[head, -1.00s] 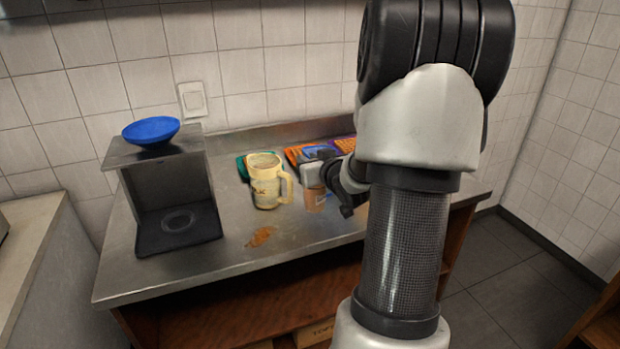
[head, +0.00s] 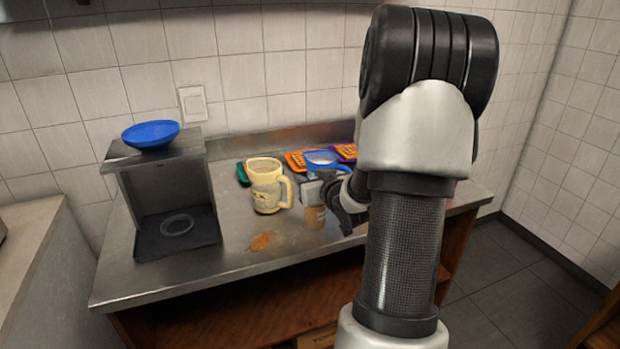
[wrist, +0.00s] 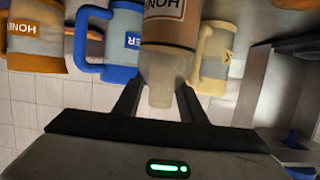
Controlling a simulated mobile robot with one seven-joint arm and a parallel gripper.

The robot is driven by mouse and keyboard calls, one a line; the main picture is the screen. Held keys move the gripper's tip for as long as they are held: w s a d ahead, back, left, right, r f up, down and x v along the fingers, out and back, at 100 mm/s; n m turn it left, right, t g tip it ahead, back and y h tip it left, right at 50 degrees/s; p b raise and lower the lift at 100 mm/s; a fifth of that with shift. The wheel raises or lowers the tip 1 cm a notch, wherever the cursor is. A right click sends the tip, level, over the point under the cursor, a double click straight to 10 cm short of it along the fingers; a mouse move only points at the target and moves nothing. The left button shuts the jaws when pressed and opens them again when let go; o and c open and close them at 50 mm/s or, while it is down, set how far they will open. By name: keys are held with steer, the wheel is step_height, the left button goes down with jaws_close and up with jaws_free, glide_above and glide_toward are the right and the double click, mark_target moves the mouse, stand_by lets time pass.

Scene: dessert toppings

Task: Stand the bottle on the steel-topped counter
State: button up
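The bottle (head: 315,218) is brown with a pale top and a label, and it is roughly upright over the steel-topped counter (head: 200,270). In the wrist view the bottle (wrist: 167,50) sits between the two fingers of my gripper (wrist: 158,100), its pale nozzle toward the palm. My gripper also shows in the head view (head: 322,192), shut on the bottle's upper part. The bottle's base is low, close to the steel; I cannot tell whether it touches. The arm hides part of the counter's right side.
A cream mug (head: 265,187) stands just left of the bottle, a blue mug (head: 322,160) behind it. An orange mug (wrist: 38,35) shows in the wrist view. Orange waffles (head: 297,161) lie behind. A brown spill (head: 262,241) is front left. A stand (head: 175,185) holds a blue bowl (head: 151,133).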

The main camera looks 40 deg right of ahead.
steer(key=p+v, duration=0.1)
steer(key=v, duration=1.1)
steer(key=shift+r+p, duration=0.15)
steer(key=shift+p, duration=0.2)
